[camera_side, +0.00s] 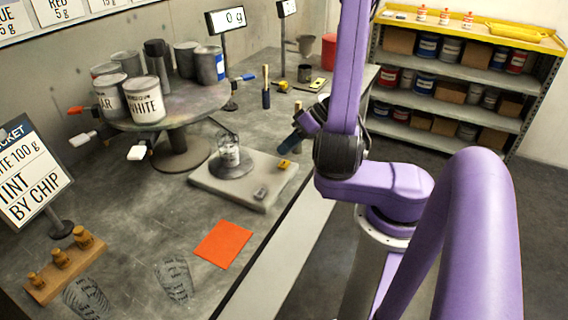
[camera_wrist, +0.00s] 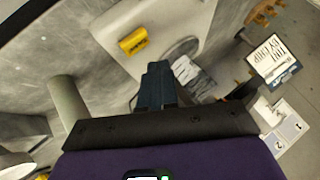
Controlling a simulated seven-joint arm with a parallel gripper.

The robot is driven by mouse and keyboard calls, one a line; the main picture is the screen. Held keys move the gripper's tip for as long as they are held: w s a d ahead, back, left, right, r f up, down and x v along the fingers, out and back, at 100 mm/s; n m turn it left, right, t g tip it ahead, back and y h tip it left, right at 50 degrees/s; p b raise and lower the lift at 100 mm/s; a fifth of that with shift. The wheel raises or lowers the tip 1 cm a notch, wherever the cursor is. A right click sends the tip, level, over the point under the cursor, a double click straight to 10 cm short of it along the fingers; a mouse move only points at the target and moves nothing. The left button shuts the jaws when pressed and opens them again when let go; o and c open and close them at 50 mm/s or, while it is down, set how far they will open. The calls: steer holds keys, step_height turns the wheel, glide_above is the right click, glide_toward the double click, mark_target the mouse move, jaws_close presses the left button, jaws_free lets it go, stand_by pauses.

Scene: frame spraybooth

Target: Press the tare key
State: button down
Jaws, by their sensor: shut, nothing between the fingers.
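The scale (camera_side: 215,178) is a pale flat slab on the bench with a round dark pan (camera_side: 233,170). A yellow key (camera_side: 285,164) stands on its right corner and a grey key (camera_side: 261,194) on its front edge; I cannot read which is marked tare. The yellow key (camera_wrist: 133,41) also shows in the wrist view, with dark lettering. My gripper (camera_side: 283,149) is shut and empty, its dark fingers just above the yellow key and apparently apart from it. In the wrist view the fingertips (camera_wrist: 158,66) are below and right of that key.
An orange sheet (camera_side: 223,244) lies in front of the scale. A turntable with cans (camera_side: 165,104) stands at the left.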

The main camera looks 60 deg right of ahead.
mark_target(285, 163)
steer(key=shift+r, duration=1.9)
steer(key=shift+a, duration=0.1)
steer(key=shift+w+a, duration=0.2)
steer(key=s+a+r+n+g+h, duration=0.1)
steer(key=a+r+n+g, duration=0.2)
steer(key=a+n+g, duration=0.8)
steer(key=s+a+r+n+t+h, duration=0.1)
steer(key=s+a+t+h, duration=0.1)
steer(key=s, duration=0.4)
steer(key=s+a+r+n+t+h, duration=0.1)
steer(key=s+a+n+h, duration=0.1)
steer(key=s, duration=0.5)
steer(key=shift+s+a+r+t, duration=0.25)
steer(key=shift+a+r+t, duration=0.15)
steer(key=shift+a, duration=0.45)
